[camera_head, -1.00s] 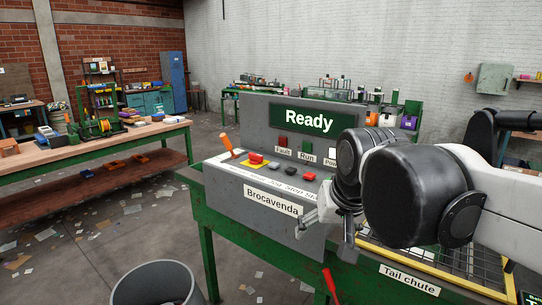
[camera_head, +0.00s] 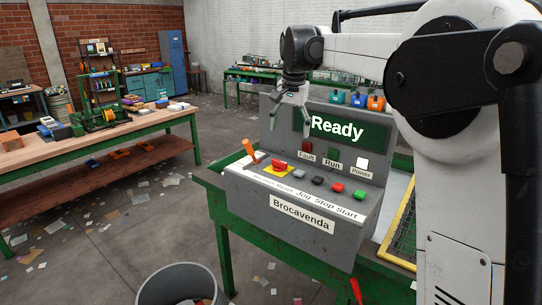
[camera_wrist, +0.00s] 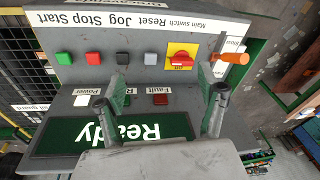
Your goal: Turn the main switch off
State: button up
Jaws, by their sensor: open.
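The main switch (camera_head: 279,165) is a red rotary knob on a yellow plate, on the sloping top of the grey console (camera_head: 245,193). It shows clearly in the wrist view (camera_wrist: 182,57), beside its "Main switch" label; the small lettering on the knob is hard to read. My gripper (camera_head: 291,126) points down above the console, in front of the display. Its fingers are spread and empty. In the wrist view my gripper (camera_wrist: 162,78) has the switch ahead, nearer the right finger. No contact with the switch is visible.
An orange-handled lever (camera_head: 250,150) stands just left of the switch. Grey, black, red and green buttons (camera_head: 337,187) lie to its right. The display (camera_head: 338,127) reads "Ready" and the power lamp (camera_head: 362,163) is lit white. A bin (camera_head: 177,270) stands in front.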

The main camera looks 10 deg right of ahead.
jog(key=w+m+g+p, duration=0.1)
jog(key=w+p, duration=0.1)
jog(key=w, duration=0.5)
jog(key=m+g+p, duration=0.1)
jog(key=m+p, duration=0.1)
jog(key=p, duration=0.1)
send_over(279, 161)
notch_tip(279, 161, down, 4)
notch_tip(279, 161, down, 14)
jog(key=shift+w+d+f+p, duration=0.1)
jog(key=shift+w+p, duration=0.05)
jog(key=shift+p, duration=0.9)
jog(key=c, duration=1.1)
